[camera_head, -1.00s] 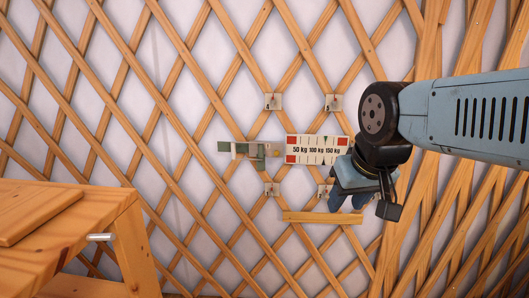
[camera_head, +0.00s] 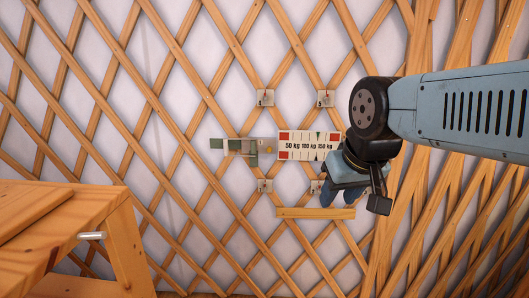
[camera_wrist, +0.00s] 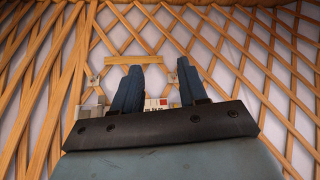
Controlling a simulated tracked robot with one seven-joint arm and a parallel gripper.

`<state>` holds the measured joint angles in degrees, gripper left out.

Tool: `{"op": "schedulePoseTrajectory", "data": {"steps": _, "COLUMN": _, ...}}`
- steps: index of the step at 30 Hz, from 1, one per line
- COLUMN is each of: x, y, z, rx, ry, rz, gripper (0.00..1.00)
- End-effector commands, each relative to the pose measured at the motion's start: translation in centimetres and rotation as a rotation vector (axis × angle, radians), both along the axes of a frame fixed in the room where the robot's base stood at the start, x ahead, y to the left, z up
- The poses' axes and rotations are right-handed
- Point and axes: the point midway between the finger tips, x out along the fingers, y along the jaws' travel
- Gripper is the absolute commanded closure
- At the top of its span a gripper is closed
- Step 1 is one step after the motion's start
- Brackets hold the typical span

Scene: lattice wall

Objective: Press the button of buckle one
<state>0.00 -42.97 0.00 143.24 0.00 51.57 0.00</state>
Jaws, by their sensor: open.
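A small buckle-like fitting (camera_head: 241,148) with green-grey parts is mounted on the lattice wall. A small orange-yellow spot (camera_head: 269,149), perhaps its button, lies at its right end. No label naming it buckle one is readable. A white scale plate (camera_head: 308,146) with red corners, marked 50 kg, 100 kg and 150 kg, sits just right of it. My gripper (camera_head: 334,197) is at the lower right of the plate, fingers pointing down, apart from the buckle. In the wrist view my gripper (camera_wrist: 158,76) is open and empty, with the plate (camera_wrist: 155,103) partly hidden behind it.
Several small metal plates (camera_head: 265,98) surround the fitting on the wooden lattice. A short wooden bar (camera_head: 315,213) is below the scale plate. A wooden table (camera_head: 105,215) with a metal handle (camera_head: 91,236) stands at lower left.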

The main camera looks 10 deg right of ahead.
Motion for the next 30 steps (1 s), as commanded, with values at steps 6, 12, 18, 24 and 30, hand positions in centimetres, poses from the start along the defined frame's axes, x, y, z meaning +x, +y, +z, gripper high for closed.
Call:
{"op": "schedulePoseTrajectory", "data": {"steps": 6, "x": 0.00, "y": 0.00, "z": 0.00, "rx": 0.000, "ry": 0.000, "rz": 0.000, "gripper": 0.57}}
{"op": "schedulePoseTrajectory", "data": {"steps": 12, "x": 0.00, "y": 0.00, "z": 0.00, "rx": 0.000, "ry": 0.000, "rz": 0.000, "gripper": 0.70}}
{"op": "schedulePoseTrajectory", "data": {"steps": 18, "x": 0.00, "y": 0.00, "z": 0.00, "rx": 0.000, "ry": 0.000, "rz": 0.000, "gripper": 0.89}}
{"op": "schedulePoseTrajectory", "data": {"steps": 24, "x": 0.00, "y": 0.00, "z": 0.00, "rx": 0.000, "ry": 0.000, "rz": 0.000, "gripper": 1.00}}
{"op": "schedulePoseTrajectory", "data": {"steps": 30, "x": 0.00, "y": 0.00, "z": 0.00, "rx": 0.000, "ry": 0.000, "rz": 0.000, "gripper": 1.00}}
